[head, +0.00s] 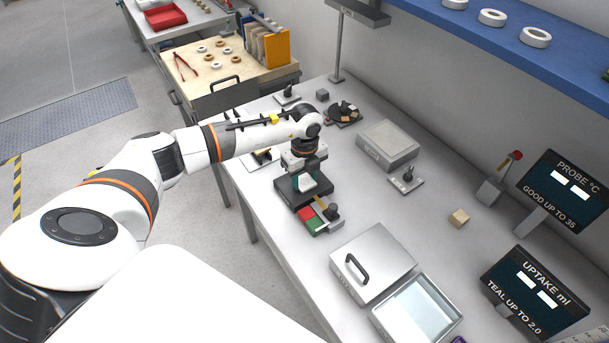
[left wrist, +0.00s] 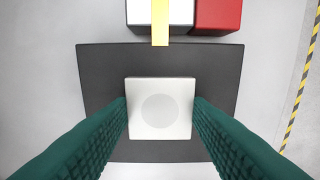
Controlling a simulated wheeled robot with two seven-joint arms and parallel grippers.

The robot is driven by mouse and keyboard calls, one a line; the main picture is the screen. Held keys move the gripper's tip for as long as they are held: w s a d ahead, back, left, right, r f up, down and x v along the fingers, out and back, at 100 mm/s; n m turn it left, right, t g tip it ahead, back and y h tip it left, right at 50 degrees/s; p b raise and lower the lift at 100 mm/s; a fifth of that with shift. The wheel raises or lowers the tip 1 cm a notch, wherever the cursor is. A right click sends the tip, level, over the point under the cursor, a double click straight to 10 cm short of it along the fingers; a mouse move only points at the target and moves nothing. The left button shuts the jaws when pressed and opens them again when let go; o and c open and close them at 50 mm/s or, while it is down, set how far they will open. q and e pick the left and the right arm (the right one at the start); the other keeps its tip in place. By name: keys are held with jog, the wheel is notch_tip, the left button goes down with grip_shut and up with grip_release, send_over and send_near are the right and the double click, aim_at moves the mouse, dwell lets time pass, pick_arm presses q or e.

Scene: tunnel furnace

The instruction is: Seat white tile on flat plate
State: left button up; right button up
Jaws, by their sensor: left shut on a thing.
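A square white tile (left wrist: 160,108) with a faint round mark on its face is between the teal fingers of my left gripper (left wrist: 160,120). The fingers touch its left and right sides. The tile also shows as a small white piece in the head view (head: 306,182). Below it is a flat dark plate (left wrist: 105,70), wider than the tile, which appears as a black slab in the head view (head: 287,192). The tile is over the plate's middle; I cannot tell whether it touches the plate. My right gripper is not in view.
A red and green block set (head: 313,222) with a yellow strip stands just in front of the plate. A lidded metal box (head: 372,262) and an open glass-like tray (head: 418,310) are nearer. A grey box (head: 388,145) and a wooden cube (head: 459,217) stand to the right.

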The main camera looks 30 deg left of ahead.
pick_arm(q)
jog(key=o, duration=1.1)
jog(key=shift+c, duration=0.2)
notch_tip(320, 180, up, 12)
jog(key=b, duration=0.2)
jog(key=shift+s+f, duration=0.1)
